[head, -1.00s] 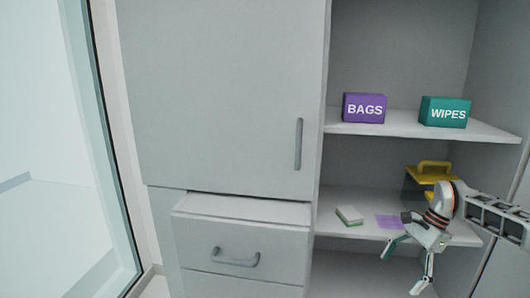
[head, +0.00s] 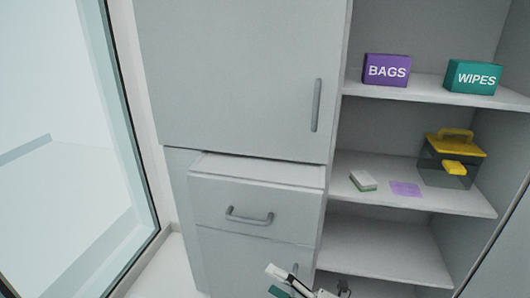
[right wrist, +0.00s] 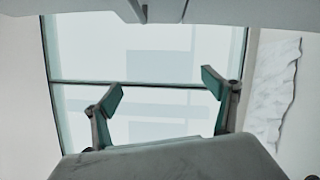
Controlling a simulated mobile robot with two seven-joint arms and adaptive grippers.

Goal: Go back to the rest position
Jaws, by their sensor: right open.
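My right gripper (head: 288,284) shows only in part at the bottom edge of the head view, in front of the lower cabinet, away from the shelves. In the right wrist view my right gripper (right wrist: 162,92) has its two teal-padded fingers wide apart with nothing between them; a glass pane lies beyond. My left gripper is in neither view.
A drawer (head: 258,200) is pulled out a little below a closed cabinet door (head: 235,80). Open shelves at right hold a purple BAGS box (head: 387,70), teal WIPES box (head: 473,77), sponge (head: 363,181), purple cloth (head: 405,189) and yellow-lidded caddy (head: 452,160). Glass (head: 60,150) stands at left.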

